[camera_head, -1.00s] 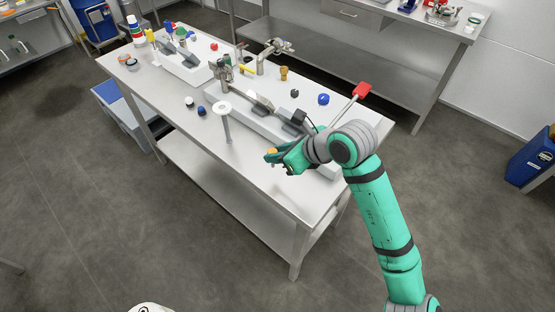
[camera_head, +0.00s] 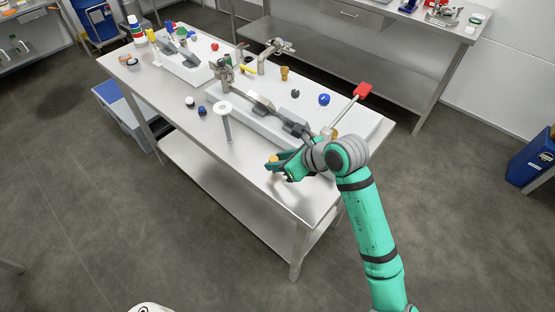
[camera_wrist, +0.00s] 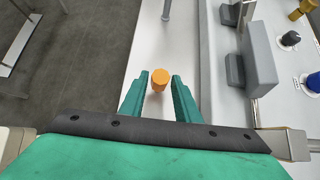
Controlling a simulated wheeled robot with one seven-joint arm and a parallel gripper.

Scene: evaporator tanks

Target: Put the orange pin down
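The orange pin (camera_wrist: 160,79) stands between the fingertips of my gripper (camera_wrist: 160,82) in the wrist view, with its round top toward the camera. A narrow gap shows on each side of it, so the fingers look open and off the pin. In the head view the orange pin (camera_head: 274,159) is by the fingers of my gripper (camera_head: 279,167), over the front right part of the steel table (camera_head: 180,130). Its foot is hidden, and whether it touches the table is hard to tell.
A light tray with grey blocks (camera_head: 262,125) lies just behind my gripper. A flanged metal piece (camera_head: 223,108) stands to the left. A red-ended handle (camera_head: 361,91) rises behind my wrist. The table's front edge is close; the tabletop front left is fairly clear.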

